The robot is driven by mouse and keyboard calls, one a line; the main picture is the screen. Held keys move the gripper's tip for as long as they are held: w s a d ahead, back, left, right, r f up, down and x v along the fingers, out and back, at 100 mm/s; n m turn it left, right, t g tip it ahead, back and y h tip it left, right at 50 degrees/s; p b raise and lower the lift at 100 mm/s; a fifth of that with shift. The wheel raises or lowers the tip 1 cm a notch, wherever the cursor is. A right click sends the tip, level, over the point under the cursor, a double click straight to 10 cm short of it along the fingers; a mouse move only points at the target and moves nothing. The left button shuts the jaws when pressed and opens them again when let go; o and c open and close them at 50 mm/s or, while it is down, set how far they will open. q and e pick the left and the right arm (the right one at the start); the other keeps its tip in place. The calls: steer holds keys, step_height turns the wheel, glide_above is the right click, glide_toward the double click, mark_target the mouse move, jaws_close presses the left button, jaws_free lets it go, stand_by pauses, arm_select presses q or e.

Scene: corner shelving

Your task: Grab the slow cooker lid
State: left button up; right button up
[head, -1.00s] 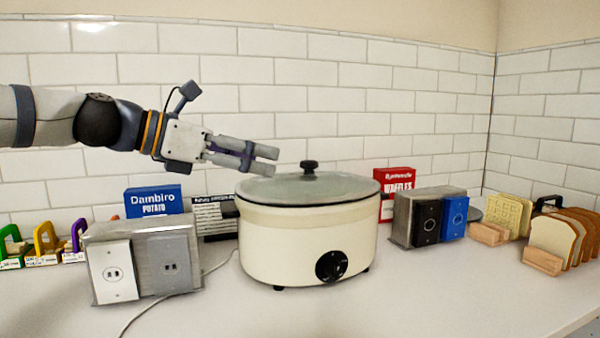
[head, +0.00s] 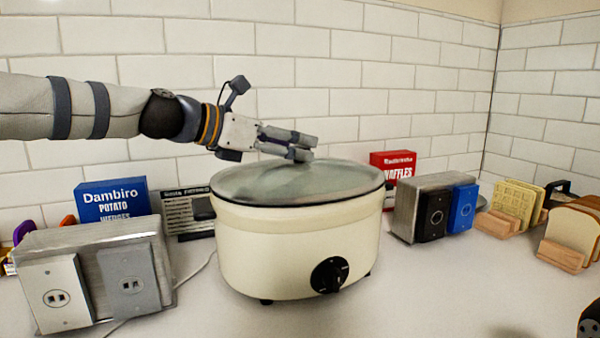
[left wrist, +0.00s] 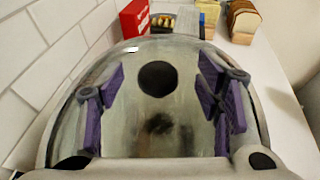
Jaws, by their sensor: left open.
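The slow cooker (head: 270,250) is a cream oval pot with a black front dial, standing upright on the counter. Its glass lid (head: 250,182) is on top, with a dark rim. My left gripper (head: 309,147) is over the lid, coming in from the left, fingers open and empty. The lid's black knob is hidden behind the fingers in the head view. In the left wrist view the round knob (left wrist: 157,78) shows between the two spread purple-padded fingers, slightly beyond their tips; contact cannot be told.
A metal toaster (head: 80,240) stands left and a second toaster (head: 408,205) right of the cooker. A blue potato box (head: 112,200) and red waffles box (head: 392,165) stand behind. Bread racks are far right. The front counter (head: 440,290) is clear.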

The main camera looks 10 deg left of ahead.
arm_select(q)
steer(key=shift+w+d+f, duration=0.3)
steer(key=shift+w+f, duration=0.15)
steer(key=shift+r, duration=0.15)
steer(key=shift+c, duration=1.3)
jaws_close()
steer(key=shift+r, duration=0.1)
steer(key=shift+r, duration=0.35)
step_height(320, 180, up, 3)
steer(key=shift+s+f, duration=0.1)
steer(key=s+d+r, duration=0.1)
steer(key=s+r, duration=0.8)
steer(key=s, duration=0.4)
steer(key=shift+s+d+r, duration=0.15)
steer(key=shift+s+r, duration=0.05)
steer(key=shift+s, duration=0.2)
